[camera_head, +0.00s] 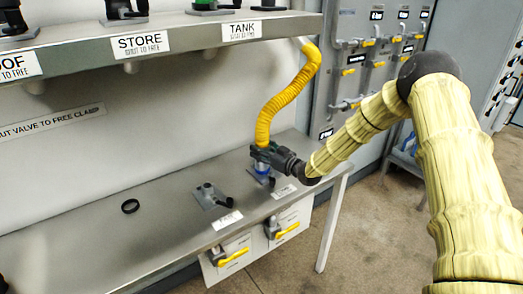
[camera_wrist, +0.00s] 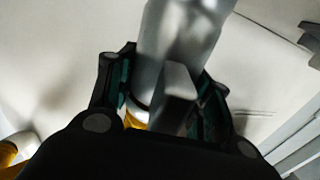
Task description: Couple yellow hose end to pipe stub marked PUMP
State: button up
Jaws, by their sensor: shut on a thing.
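The yellow hose (camera_head: 287,97) hangs in a curve from under the shelf's right end to the bench. Its lower end is at my gripper (camera_head: 268,153), which is shut on it just above the bench. A blue band (camera_head: 262,168) shows directly below the jaws; whether the hose end is seated on a stub there I cannot tell. In the wrist view my gripper (camera_wrist: 165,95) closes around a grey metal cylinder (camera_wrist: 182,35) with a lever-like block, and a bit of yellow shows between the jaws. The nearest bench label (camera_head: 284,191) is too small to read.
Another fitting (camera_head: 209,195) with a dark lever stands on the bench (camera_head: 165,232), left of my gripper. A black ring (camera_head: 130,206) lies further left. The shelf (camera_head: 90,45) overhead bears STORE and TANK labels. Yellow-handled valves (camera_head: 287,230) hang below the bench's front edge.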

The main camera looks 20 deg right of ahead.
jog(key=shift+f, duration=0.15)
dwell(0.3)
jog(key=o, duration=1.5)
jog(key=shift+f, duration=0.1)
jog(key=shift+s, duration=0.1)
jog(key=v, duration=1.2)
